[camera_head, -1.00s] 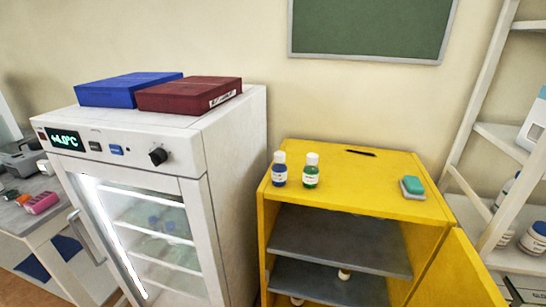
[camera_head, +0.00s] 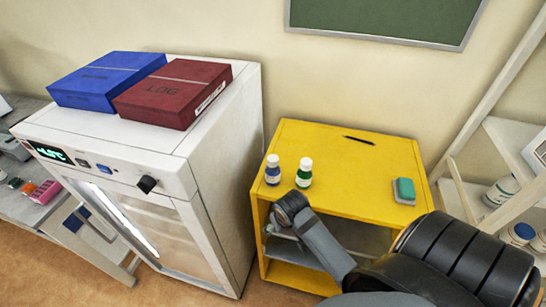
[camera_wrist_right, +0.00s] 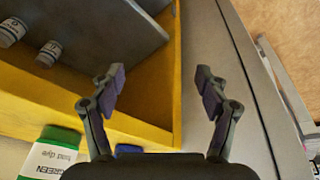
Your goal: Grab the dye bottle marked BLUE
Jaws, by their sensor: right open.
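The BLUE dye bottle (camera_head: 272,172), with a white cap and dark blue body, stands upright on the yellow cabinet (camera_head: 350,147), near its front left corner. The green dye bottle (camera_head: 304,175) stands just right of it. In the wrist view, part of a bottle labelled GREEN (camera_wrist_right: 50,158) shows at lower left, and a blue patch (camera_wrist_right: 128,150) shows beside it, mostly hidden by my gripper. My right gripper (camera_wrist_right: 160,88) is open, with nothing between its fingers. In the head view my right arm's end is just in front of and below the bottles. My left gripper is out of view.
A white fridge (camera_head: 100,135) stands left of the cabinet, with blue and red boxes on top. Small bottles (camera_wrist_right: 48,53) show on a cabinet shelf in the wrist view.

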